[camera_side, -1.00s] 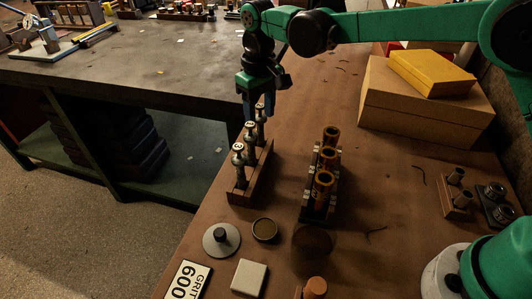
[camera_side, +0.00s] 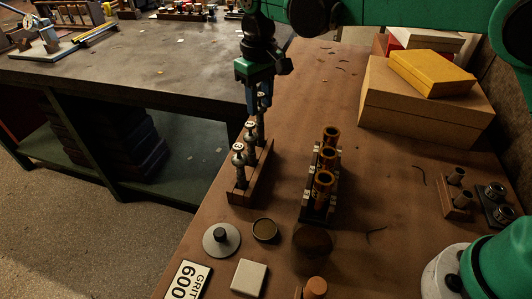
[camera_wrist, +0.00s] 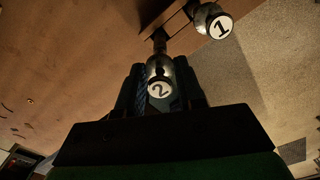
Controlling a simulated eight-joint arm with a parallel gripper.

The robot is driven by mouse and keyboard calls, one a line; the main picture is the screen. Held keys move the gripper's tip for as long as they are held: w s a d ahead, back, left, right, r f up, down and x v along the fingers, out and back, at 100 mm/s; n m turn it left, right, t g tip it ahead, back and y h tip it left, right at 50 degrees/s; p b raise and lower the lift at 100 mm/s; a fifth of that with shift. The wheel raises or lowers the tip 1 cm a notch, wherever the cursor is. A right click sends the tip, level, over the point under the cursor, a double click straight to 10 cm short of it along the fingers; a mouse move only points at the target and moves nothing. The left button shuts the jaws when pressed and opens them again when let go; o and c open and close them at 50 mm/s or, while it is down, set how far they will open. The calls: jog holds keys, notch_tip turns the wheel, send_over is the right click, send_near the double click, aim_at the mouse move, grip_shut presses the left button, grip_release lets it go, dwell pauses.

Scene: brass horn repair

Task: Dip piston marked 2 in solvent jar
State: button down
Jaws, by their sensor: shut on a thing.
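The piston marked 2 (camera_wrist: 160,77) is between the fingers of my gripper (camera_wrist: 160,98), its numbered cap facing the wrist camera. In the side view my gripper (camera_side: 258,97) is shut on this piston (camera_side: 260,127) at the far end of a wooden rack (camera_side: 246,190). I cannot tell if its lower end is clear of the rack. Two other pistons stand upright in the rack, the middle one (camera_side: 249,138) and the near one (camera_side: 239,168); a piston marked 1 (camera_wrist: 218,24) shows in the wrist view. A dark, round, see-through vessel (camera_side: 312,241), possibly the solvent jar, stands near the front.
A rack of brass-coloured tubes (camera_side: 324,182) stands right of the pistons. A shallow round tin (camera_side: 265,230), a knobbed grey disc (camera_side: 221,239), a pale block (camera_side: 249,277) and a GRIT 600 card (camera_side: 187,281) lie at the front. Boxes (camera_side: 425,105) stand at the back right.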

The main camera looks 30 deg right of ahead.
jog(key=shift+r, duration=2.7)
jog(key=shift+d+r, duration=0.25)
jog(key=shift+d, duration=0.05)
jog(key=s+d+r+m, duration=0.5)
jog(key=d+r, duration=0.3)
jog(key=r, duration=0.1)
jog(key=s+a+f+n, duration=0.1)
jog(key=s+a+n, duration=0.4)
jog(key=s, duration=0.4)
jog(key=s+a+f+n, duration=0.2)
jog(key=s+a+n, duration=0.3)
jog(key=s+a, duration=0.3)
jog(key=shift+s+f+n, duration=0.2)
jog(key=shift+s+n, duration=0.2)
jog(key=shift+s, duration=0.5)
